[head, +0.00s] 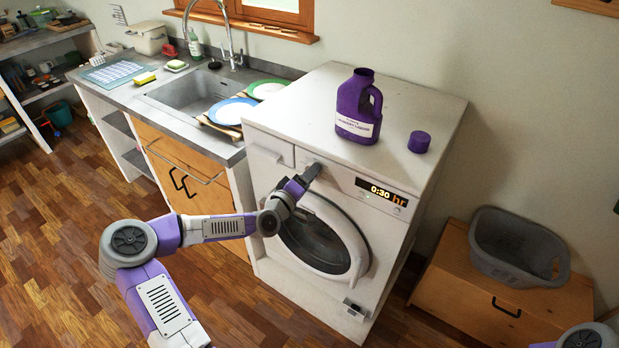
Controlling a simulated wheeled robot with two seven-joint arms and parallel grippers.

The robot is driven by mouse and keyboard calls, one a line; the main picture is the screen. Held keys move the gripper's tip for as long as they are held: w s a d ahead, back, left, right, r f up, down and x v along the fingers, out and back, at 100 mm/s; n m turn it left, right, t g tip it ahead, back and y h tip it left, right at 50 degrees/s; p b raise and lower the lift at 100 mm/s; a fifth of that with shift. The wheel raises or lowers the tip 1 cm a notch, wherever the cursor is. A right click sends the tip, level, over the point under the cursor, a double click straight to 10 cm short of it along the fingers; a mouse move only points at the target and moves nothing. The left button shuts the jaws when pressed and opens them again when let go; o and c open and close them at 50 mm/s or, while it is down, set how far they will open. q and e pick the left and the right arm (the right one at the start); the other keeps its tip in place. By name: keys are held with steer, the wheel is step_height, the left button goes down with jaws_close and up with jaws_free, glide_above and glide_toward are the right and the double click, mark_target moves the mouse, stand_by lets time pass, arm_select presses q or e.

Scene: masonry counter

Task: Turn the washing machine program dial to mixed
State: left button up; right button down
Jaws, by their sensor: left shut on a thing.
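The white washing machine (345,272) stands right of the sink counter, with its round door shut. Its display (381,192) reads 0:30 hr in orange. My left gripper (311,173) is at the top of the front panel, left of the display, shut on the program dial. The gripper hides the dial, so its pointer and the program marks cannot be read. My right gripper is out of view; only a bit of my right arm shows at the bottom right corner.
A purple detergent bottle (358,108) and its purple cap (419,142) stand on the machine top. Plates (232,111) lie beside the sink (195,95). A grey basket (519,248) sits on a wooden chest (470,300) at right.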

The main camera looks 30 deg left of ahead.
arm_select(q)
steer(key=shift+m+b, duration=0.45)
steer(key=shift+m, duration=1.45)
steer(key=shift+f, duration=0.1)
steer(key=o, duration=1)
steer(key=s, duration=0.2)
steer(key=s+p, duration=0.1)
steer(key=s, duration=0.4)
steer(key=shift+s+a+p, duration=0.25)
steer(key=shift+a+p, duration=0.1)
steer(key=shift+p, duration=0.05)
